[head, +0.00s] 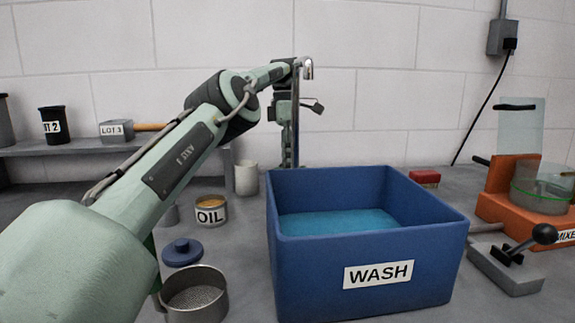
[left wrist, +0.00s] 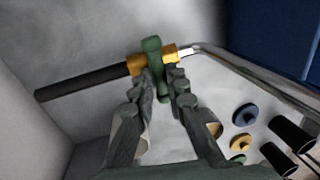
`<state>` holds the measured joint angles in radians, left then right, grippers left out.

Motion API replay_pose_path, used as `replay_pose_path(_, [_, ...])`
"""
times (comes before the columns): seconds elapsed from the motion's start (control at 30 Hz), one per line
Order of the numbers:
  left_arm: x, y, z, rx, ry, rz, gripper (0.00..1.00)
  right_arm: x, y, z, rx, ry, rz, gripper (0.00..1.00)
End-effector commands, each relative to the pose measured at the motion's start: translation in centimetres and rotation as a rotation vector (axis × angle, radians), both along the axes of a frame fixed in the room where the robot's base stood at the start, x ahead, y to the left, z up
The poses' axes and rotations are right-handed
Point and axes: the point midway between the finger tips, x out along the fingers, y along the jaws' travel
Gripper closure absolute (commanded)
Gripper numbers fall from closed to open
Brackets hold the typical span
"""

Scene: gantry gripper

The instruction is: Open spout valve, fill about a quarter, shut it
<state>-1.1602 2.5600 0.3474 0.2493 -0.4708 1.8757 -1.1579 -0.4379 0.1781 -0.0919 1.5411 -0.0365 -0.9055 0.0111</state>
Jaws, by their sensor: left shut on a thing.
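A blue tub marked WASH (head: 302,262) stands in the middle of the bench in the head view, with blue-green water (head: 338,222) in it. A metal spout (head: 307,68) rises behind it and hooks over at the top; I see no stream falling from it. In the left wrist view, a brass valve (left wrist: 169,53) with a green lever (left wrist: 152,46) sits between a dark pipe (left wrist: 85,82) and the bright spout tube. The lever lies across the pipe. My left gripper (left wrist: 164,82) is shut on the green lever. My right gripper is not in view.
An OIL tin (head: 211,212), a blue lid (head: 182,252) and a round metal tin (head: 195,297) stand left of the tub. A red block (head: 425,178), an orange mixer (head: 515,180) and a black-knobbed lever device (head: 510,270) are on the right. A shelf (head: 60,148) is at left.

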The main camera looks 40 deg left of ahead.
Motion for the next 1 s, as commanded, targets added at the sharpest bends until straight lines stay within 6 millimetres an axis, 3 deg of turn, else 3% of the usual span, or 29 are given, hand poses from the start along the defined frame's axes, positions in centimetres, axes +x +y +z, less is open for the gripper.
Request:
replay_pose_path(0.07, [-0.02, -0.08, 0.03, -0.002, 0.001, -0.002, 1.0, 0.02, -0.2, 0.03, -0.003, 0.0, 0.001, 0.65])
replay_pose_path(0.1, [-0.02, -0.08, 0.03, -0.002, 0.001, -0.002, 0.84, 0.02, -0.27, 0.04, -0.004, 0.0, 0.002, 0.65])
replay_pose_path(0.27, [-0.02, -0.06, 0.02, -0.002, 0.001, -0.001, 0.66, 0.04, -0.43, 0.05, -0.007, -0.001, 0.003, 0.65])
replay_pose_path(0.8, [-0.04, -0.01, 0.0, -0.001, 0.001, 0.007, 0.66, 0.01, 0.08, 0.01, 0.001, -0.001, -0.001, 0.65])
replay_pose_path(1.0, [-0.09, -0.03, 0.03, -0.004, 0.003, 0.127, 0.66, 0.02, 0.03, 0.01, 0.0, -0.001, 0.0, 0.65])
